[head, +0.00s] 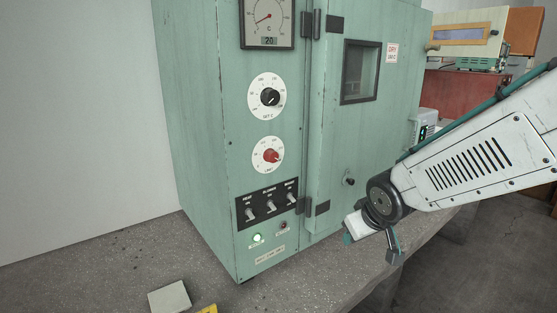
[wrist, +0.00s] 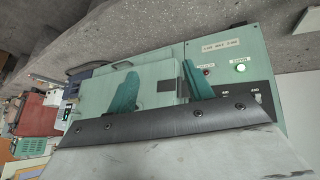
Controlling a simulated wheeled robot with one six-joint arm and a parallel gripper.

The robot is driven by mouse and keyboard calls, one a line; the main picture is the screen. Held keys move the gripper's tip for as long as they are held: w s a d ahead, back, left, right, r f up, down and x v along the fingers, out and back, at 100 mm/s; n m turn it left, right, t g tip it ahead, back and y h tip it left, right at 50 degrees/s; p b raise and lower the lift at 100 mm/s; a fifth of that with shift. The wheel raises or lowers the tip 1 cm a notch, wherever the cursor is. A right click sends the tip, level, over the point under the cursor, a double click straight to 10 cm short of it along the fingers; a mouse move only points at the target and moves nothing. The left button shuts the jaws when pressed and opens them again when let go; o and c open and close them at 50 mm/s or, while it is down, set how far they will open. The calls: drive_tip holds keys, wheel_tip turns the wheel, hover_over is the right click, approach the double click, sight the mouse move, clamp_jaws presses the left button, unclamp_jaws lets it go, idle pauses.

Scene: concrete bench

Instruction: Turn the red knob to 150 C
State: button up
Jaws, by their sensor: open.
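The red knob (head: 271,156) sits at the centre of a white round dial (head: 259,149) on the front panel of a green oven (head: 193,130). The dial's numbers are too small for me to read the setting. My gripper (head: 371,246) is in front of the lower part of the oven door, to the right of the knob and lower, well apart from it. In the wrist view my gripper's two green fingers (wrist: 160,82) stand apart with nothing between them. The red knob does not show in the wrist view.
A black knob (head: 270,97) on a similar dial is above the red one, under a gauge (head: 268,22) reading about 20. Below is a black panel of switches (head: 268,204) and a lit green lamp (head: 257,238). A grey block (head: 169,298) lies on the bench.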

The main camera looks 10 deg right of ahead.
drive_tip(key=w+a+n+t+y, duration=0.2)
drive_tip(key=w+a+t, duration=0.15)
drive_tip(key=w, duration=0.35)
drive_tip(key=n+t+y, duration=0.3)
drive_tip(key=t+y, duration=0.2)
drive_tip(key=y, duration=0.3)
approach(275, 158)
drive_tip(key=x, duration=0.8)
drive_tip(key=shift+w+a, duration=0.2)
drive_tip(key=shift+a, duration=0.05)
drive_tip(key=shift+c, duration=0.2)
drive_tip(key=c, duration=0.9)
